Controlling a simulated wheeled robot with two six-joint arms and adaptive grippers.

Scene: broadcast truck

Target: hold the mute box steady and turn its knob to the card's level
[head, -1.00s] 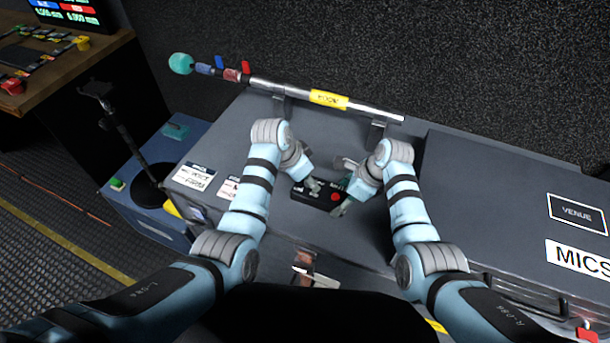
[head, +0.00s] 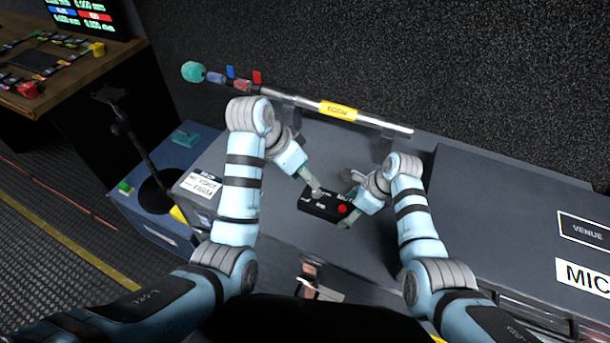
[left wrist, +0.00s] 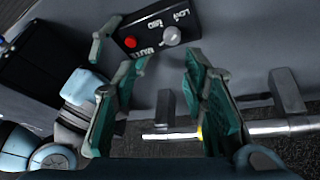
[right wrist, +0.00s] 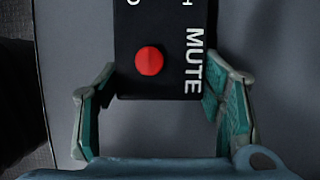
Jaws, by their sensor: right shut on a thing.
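The mute box (head: 322,211) is a small black box with a red button and a grey knob. It lies on the grey case top. My right gripper (head: 347,201) is shut on the box's button end, with one finger on each side in the right wrist view (right wrist: 170,75). My left gripper (head: 308,186) is at the knob end. In the left wrist view its fingers (left wrist: 165,62) are apart, with the knob (left wrist: 171,36) just beyond the tips and nothing between them. A white printed card (head: 202,185) lies left of my left arm; its text is too small to read.
A silver boom pole (head: 370,123) with a yellow label lies in holders behind the box. A raised dark case (head: 500,205) stands at the right. A blue case (head: 150,205) with a black stand is at the left. The case top around the box is mostly clear.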

